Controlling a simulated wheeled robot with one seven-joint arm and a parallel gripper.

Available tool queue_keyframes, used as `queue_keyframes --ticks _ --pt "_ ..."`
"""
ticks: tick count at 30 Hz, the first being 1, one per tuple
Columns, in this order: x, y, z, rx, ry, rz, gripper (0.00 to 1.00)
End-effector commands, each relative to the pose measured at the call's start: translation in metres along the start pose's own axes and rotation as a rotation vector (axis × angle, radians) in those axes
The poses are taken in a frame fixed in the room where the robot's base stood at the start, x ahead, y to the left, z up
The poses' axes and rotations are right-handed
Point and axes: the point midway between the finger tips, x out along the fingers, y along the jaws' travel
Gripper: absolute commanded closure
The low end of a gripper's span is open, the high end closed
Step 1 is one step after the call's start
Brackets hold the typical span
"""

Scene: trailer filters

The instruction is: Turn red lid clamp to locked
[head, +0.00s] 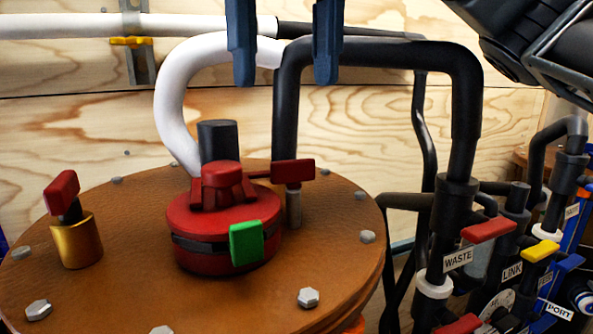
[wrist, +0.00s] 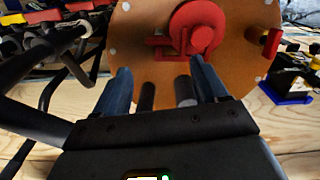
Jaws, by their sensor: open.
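The round red lid (head: 222,228) sits on the brown disc-shaped top (head: 130,215). On it is a red clamp body (head: 221,178) with an arm reaching right to a flat red handle (head: 292,171). A green tab (head: 247,242) is on the lid's front side. In the wrist view the lid (wrist: 205,14) is at top centre, with the clamp's red arm and handle (wrist: 160,46) to its left. My gripper (head: 285,82) is open and empty, its blue fingers pointing down above and behind the clamp handle, apart from it. It also shows in the wrist view (wrist: 160,65).
A white pipe (head: 172,105) and a black pipe (head: 380,52) curve close behind the lid. A gold valve with a red handle (head: 62,192) stands at left. Labelled pipes with a red WASTE handle (head: 489,230) crowd the right. A plywood wall (head: 80,120) is behind.

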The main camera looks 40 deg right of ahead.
Motion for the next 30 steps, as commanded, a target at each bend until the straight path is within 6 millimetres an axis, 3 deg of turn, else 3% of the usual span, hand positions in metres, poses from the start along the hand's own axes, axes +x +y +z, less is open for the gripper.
queue_keyframes --ticks 6,11,21,30 --pt "0.006 0.004 0.000 0.174 0.020 0.001 0.28" --pt "0.020 0.004 0.000 0.185 0.019 0.001 0.28" --pt "0.069 0.004 -0.001 0.182 0.019 0.001 0.28" --pt "0.083 0.004 -0.001 0.182 0.021 0.001 0.28"
